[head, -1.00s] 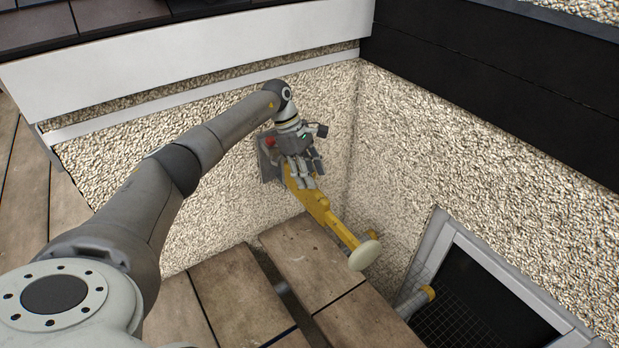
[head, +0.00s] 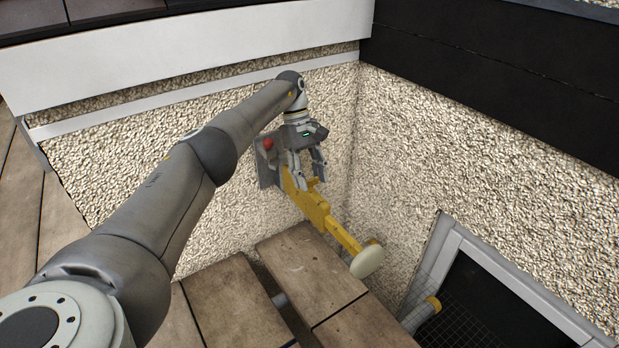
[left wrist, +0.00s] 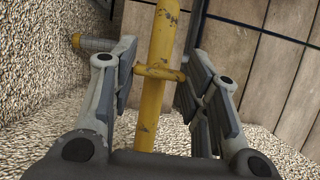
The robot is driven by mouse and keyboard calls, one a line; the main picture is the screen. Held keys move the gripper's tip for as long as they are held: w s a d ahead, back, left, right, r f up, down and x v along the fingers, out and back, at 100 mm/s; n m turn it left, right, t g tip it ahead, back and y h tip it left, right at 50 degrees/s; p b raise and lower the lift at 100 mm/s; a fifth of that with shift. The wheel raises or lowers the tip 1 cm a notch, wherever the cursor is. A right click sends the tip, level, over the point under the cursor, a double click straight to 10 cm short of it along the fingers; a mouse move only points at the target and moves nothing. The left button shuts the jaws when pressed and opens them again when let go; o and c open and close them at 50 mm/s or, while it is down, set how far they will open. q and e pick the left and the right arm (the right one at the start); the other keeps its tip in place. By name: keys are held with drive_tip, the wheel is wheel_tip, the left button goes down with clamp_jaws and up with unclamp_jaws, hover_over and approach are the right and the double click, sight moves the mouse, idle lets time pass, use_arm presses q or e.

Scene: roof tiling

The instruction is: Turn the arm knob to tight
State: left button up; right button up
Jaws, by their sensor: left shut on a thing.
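The yellow arm (head: 342,234) slants down and outward from a grey wall plate (head: 268,172) and ends in a pale round pad (head: 367,261). In the left wrist view the arm (left wrist: 154,115) is worn and chipped. A short yellow crosspiece, which looks like the arm knob (left wrist: 160,73), sits across it. My left gripper (head: 308,182) is over the upper part of the arm. In the left wrist view its fingers (left wrist: 158,82) lie on either side of the crosspiece and are shut on it. The knob's tight or loose marking cannot be seen. My right gripper is not in view.
A red ball-shaped part (head: 267,143) sits by the wall plate. Rough pebbled walls (head: 410,160) meet in a corner close behind the gripper. Wooden boards (head: 310,262) with gaps lie below. A grey-framed dark opening (head: 490,300) is at lower right.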

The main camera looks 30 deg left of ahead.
use_arm(q)
drive_tip(key=shift+a, duration=0.1)
drive_tip(key=o, duration=1)
wheel_tip(320, 180, up, 10)
idle(0.5)
